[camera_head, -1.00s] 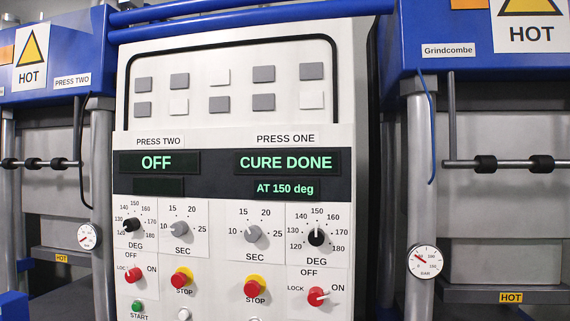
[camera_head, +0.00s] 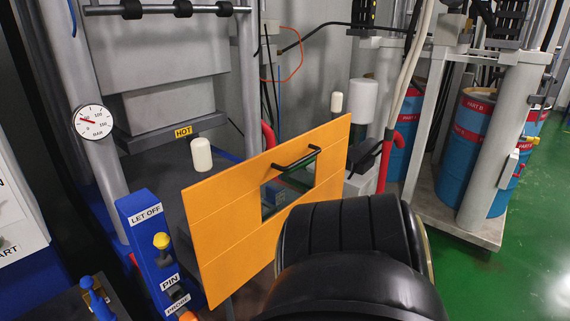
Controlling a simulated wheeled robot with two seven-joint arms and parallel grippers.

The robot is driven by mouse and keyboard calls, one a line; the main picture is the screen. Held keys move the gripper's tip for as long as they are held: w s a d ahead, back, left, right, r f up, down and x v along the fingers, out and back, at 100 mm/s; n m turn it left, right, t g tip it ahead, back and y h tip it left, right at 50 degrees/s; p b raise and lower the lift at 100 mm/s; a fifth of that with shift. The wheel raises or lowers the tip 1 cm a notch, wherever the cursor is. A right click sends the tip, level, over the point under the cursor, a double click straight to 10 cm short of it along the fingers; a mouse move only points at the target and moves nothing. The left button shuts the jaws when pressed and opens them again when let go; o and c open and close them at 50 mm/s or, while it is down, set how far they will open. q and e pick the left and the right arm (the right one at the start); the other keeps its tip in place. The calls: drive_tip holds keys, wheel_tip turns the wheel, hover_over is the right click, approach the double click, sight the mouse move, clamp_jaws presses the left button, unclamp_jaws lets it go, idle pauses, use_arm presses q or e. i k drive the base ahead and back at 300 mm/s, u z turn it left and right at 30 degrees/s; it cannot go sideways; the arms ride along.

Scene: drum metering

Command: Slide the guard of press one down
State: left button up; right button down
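The orange guard panel (camera_head: 228,215) stands in front of press one, low, with its top edge roughly level with or below the HOT label of the platen (camera_head: 160,135). It has a rectangular window and a black bar handle (camera_head: 297,158) across the window's upper part. I cannot tell from this view how far along its travel it sits. A large black rounded link of my own arm covers the panel's lower right part. No gripper fingers show, and nothing visible is on the handle.
A blue box (camera_head: 152,245) marked LET OFF, PIN and PROBE stands left of the guard. White-capped posts (camera_head: 201,155) rise behind it. A dial gauge (camera_head: 93,122) is on the press column. Blue drums (camera_head: 470,140) stand on a platform at right, with green floor in front.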

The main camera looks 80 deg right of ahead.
sight(232, 243)
drive_tip(key=z, duration=2.1)
drive_tip(key=i, duration=0.35)
drive_tip(key=z, duration=0.65)
